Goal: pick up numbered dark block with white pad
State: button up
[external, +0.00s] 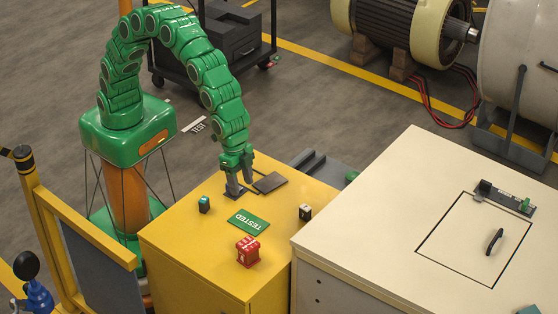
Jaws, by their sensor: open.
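A small dark block with a white face (305,212) stands on the yellow cabinet top (200,236), near its right edge. Any number on it is too small to read. My gripper (241,187) points down over the back part of the cabinet top, to the left of and behind this block. Its two fingers are apart, with no object visible between them. A dark flat patch lies below the fingers; I cannot tell whether they touch it.
A dark block with a teal face (204,204), a green TESTED plate (249,222) and a red block (248,251) are on the yellow top. A dark flat plate (270,182) lies beside my gripper. A taller-looking cream cabinet (390,215) stands at right.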

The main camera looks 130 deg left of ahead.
jog(key=m+t+y, duration=0.1)
jog(key=m+t, duration=0.8)
jog(key=m, duration=1.6)
send_near(306, 212)
jog(key=w+d+f, duration=0.2)
jog(key=shift+w+d+f, duration=0.15)
jog(key=shift+d+f, duration=0.05)
jog(key=shift+d, duration=0.2)
jog(key=a+m, duration=0.1)
jog(key=m, duration=0.2)
jog(key=s+a+f+m+t+h, duration=0.1)
jog(key=m, duration=0.2)
jog(key=a+m+t, duration=0.1)
jog(key=a+m, duration=0.1)
jog(key=m, duration=0.1)
jog(key=shift+s+f, duration=0.15)
jog(key=shift+f, duration=0.1)
jog(key=m, duration=0.1)
jog(key=a+m+h, duration=0.1)
jog(key=shift+s+f+m+t, duration=0.1)
jog(key=shift+s+m+t, duration=0.2)
jog(key=shift+s+m, duration=0.1)
jog(key=shift+x, duration=3.95)
jog(key=shift+a, duration=0.15)
jog(key=shift+c, duration=0.4)
grip_shut()
